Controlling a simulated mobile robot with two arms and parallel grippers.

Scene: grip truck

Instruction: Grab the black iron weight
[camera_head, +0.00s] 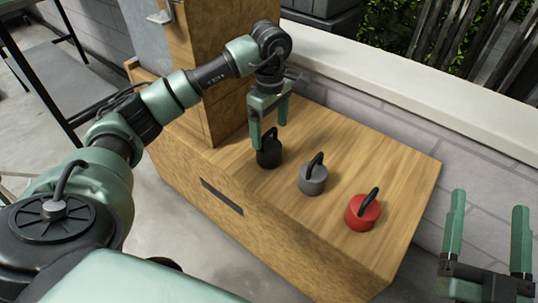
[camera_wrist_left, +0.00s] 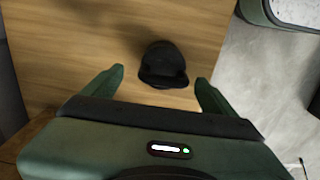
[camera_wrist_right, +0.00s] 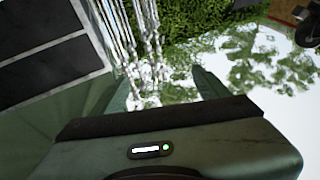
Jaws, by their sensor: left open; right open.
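The black iron weight (camera_head: 269,156) stands upright on the wooden box top, leftmost in a row of weights, its loop handle up. My left gripper (camera_head: 269,130) is open, pointing down just above and at this weight; its fingers overlap the handle in the head view. In the left wrist view, the black weight (camera_wrist_left: 163,68) sits ahead of and between the two open fingertips (camera_wrist_left: 160,85), with wood visible around it. Whether the fingers touch it cannot be told. My right gripper (camera_head: 488,225) is open and empty at the lower right of the head view, away from the box.
A grey weight (camera_head: 313,181) and a red weight (camera_head: 362,213) stand to the right of the black one on the wooden box (camera_head: 400,180). A tall wooden post (camera_head: 215,100) rises close behind the left gripper. A pale ledge (camera_head: 400,70) runs behind the box.

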